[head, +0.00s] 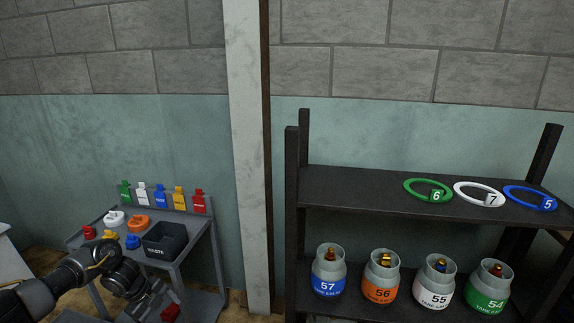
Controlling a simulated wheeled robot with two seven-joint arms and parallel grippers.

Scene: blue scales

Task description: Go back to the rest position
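My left arm comes in from the lower left, and its gripper (142,297) is in front of the small grey cart (200,240), below the cart's top. The fingers are dark and too small to tell whether they are open or shut. A red thing (170,312) shows just to the right of the gripper; I cannot tell whether they touch. My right gripper is not in view.
The cart carries a black waste bin (165,240), coloured caps and a row of coloured tags. A dark shelf (340,185) on the right holds green (428,190), white (478,193) and blue (529,198) rings above several numbered gas cylinders. A pillar (248,150) stands between.

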